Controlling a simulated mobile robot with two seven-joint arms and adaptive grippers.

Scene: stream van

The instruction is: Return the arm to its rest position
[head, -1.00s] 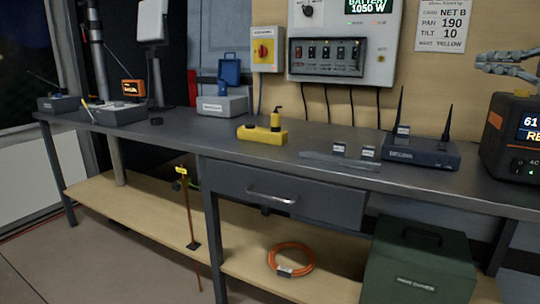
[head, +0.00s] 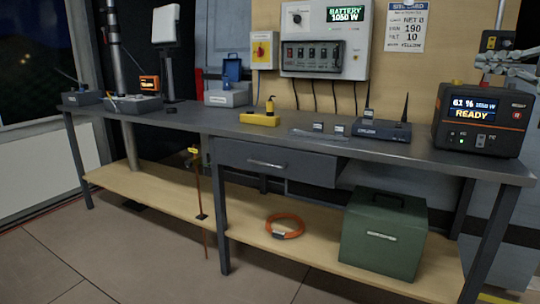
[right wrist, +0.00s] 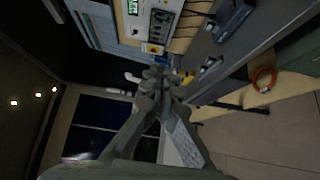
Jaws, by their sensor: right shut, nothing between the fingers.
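My right gripper (head: 508,64) shows at the right edge of the head view, in front of the wall and above the black and orange power station (head: 482,119). In the right wrist view its fingers (right wrist: 160,74) are together with nothing between them, clear of the bench. My left gripper is in neither view.
The grey workbench (head: 205,126) carries a yellow charger-like block (head: 260,119), a router (head: 382,130) with antennas and grey cases at the left. A green box (head: 384,238) and an orange cable coil (head: 285,226) lie on the lower shelf. The floor in front is clear.

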